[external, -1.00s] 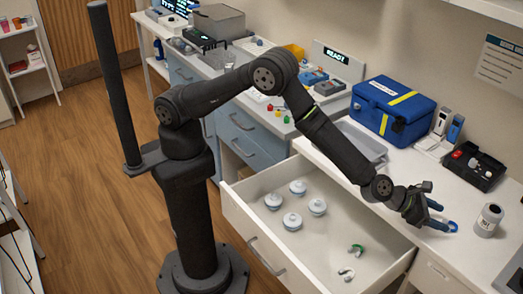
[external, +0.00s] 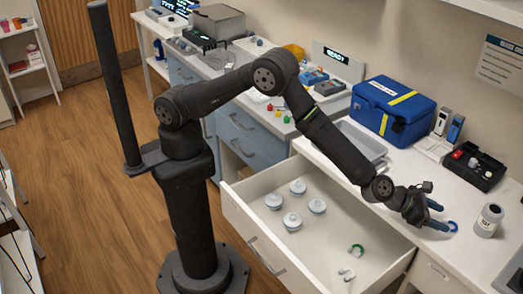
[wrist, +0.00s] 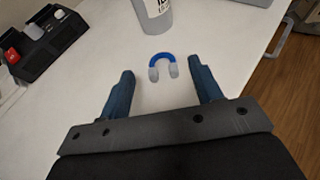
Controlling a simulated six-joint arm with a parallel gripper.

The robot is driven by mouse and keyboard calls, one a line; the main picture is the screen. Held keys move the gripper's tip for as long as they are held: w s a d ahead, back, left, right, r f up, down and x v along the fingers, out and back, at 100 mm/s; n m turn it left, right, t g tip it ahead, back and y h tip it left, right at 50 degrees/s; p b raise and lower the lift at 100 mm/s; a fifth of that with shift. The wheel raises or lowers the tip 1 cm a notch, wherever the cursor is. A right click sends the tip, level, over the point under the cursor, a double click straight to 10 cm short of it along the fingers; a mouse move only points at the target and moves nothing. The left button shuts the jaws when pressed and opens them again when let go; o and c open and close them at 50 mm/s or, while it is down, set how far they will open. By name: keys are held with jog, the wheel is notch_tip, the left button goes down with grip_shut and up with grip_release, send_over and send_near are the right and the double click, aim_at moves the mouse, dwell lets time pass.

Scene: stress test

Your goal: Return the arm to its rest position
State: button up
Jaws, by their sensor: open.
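My arm reaches over the open drawer to the white counter. My gripper (external: 441,216) is open and empty just above the counter, and its two blue fingers also show in the wrist view (wrist: 162,76). A small blue arch with pale ends (wrist: 163,57) lies on the counter just beyond the fingertips, in line with the gap between them. In the external view the arch (external: 453,226) is partly hidden near the lower finger. No marker for a rest position shows.
A grey-white bottle (external: 488,220) stands just past the arch. The open drawer (external: 330,240) holds several pale lidded jars, a green arch and a white one. A black tray (external: 474,166) and a blue case (external: 392,109) stand behind on the counter.

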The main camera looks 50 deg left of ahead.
aim_at(453, 224)
jog(key=x, duration=0.5)
jog(key=shift+f, duration=0.15)
jog(key=r, duration=0.2)
jog(key=s+r, duration=0.1)
jog(key=r, duration=0.2)
jog(key=shift+r, duration=0.15)
jog(key=s+r, duration=0.7)
jog(key=s, duration=0.4)
notch_tip(453, 224, up, 10)
jog(key=w+a+n+t+y, duration=0.2)
jog(key=w+a+n+y, duration=0.1)
jog(key=w+a, duration=0.7)
jog(key=w, duration=0.3)
jog(key=shift+w+f+n+t, duration=0.2)
jog(key=shift+w+n+t, duration=0.1)
jog(key=shift+t, duration=0.1)
